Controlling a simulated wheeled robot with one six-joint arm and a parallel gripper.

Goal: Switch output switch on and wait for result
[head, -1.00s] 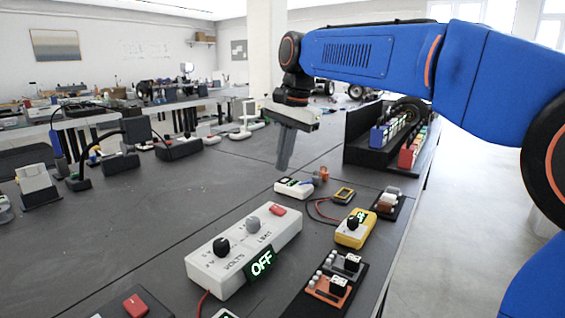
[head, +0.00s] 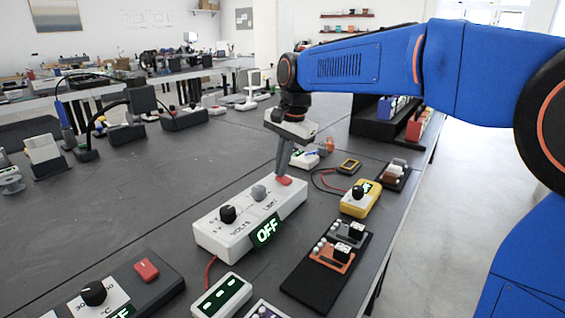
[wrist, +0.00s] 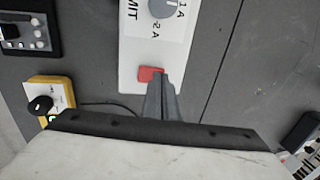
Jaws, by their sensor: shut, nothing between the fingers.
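The white power supply box (head: 238,239) lies on the dark table, with a black volts knob (head: 228,214), a grey limit knob (head: 258,193) and a green display (head: 266,231) reading OFF. Its red output switch (head: 283,181) is at the far right end of its top. My gripper (head: 282,173) is shut and empty, pointing down with its tips at the switch. In the wrist view the shut fingers (wrist: 160,80) overlap the right edge of the red switch (wrist: 149,74). I cannot tell whether they touch it.
A yellow meter (head: 360,199) stands right of the box, and a black board with small modules (head: 327,272) is in front of it. A box with another red switch (head: 146,270) is at the front left. The table left of the supply is clear.

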